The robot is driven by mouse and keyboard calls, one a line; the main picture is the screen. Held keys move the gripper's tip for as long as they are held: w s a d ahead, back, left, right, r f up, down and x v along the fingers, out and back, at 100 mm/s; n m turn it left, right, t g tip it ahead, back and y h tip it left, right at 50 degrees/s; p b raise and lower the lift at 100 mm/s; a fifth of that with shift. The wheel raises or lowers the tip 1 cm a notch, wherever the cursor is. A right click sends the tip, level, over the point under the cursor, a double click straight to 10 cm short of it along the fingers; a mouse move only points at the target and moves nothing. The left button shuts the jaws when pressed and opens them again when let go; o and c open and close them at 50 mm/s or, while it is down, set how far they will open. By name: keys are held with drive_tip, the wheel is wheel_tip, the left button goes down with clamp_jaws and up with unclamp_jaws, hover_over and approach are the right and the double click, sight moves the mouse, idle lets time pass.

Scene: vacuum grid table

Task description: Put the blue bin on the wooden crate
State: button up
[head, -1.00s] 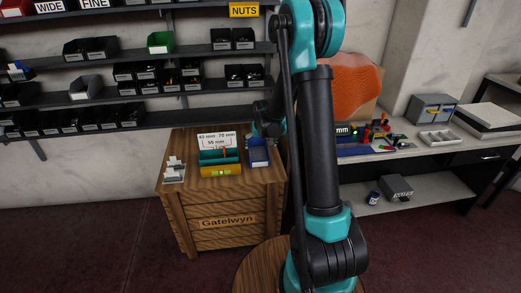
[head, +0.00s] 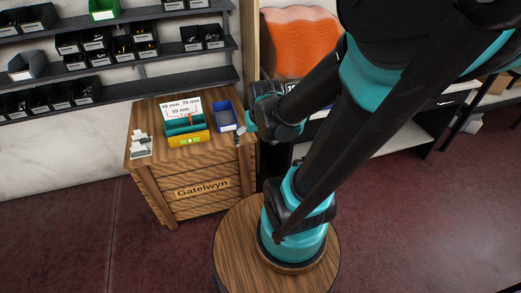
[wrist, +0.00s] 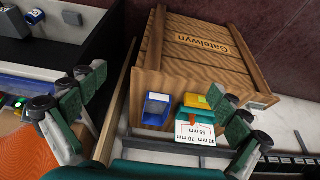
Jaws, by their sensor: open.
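The blue bin (head: 225,120) stands on top of the wooden crate (head: 200,188), near its right edge. The crate has a "Gatelwyn" label on its front. My gripper (head: 241,132) is just right of the bin in the head view, partly hidden by its own wrist. In the wrist view, my gripper (wrist: 157,118) is open, its fingers wide apart and empty. The blue bin (wrist: 157,109) appears between them, farther off, on the crate (wrist: 200,57). No finger visibly touches it.
Grey pieces (head: 140,146) sit at the crate's left edge. Shelves of black bins (head: 115,90) line the wall. An orange panel (head: 300,40) stands right of the crate.

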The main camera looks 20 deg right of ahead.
drive_tip(key=s, duration=0.2)
drive_tip(key=s+f, duration=0.1)
drive_tip(key=s, duration=0.1)
drive_tip(key=shift+s+d+f, duration=0.1)
drive_tip(key=shift+s+d, duration=0.05)
drive_tip(key=shift+s, duration=0.05)
idle(1.0)
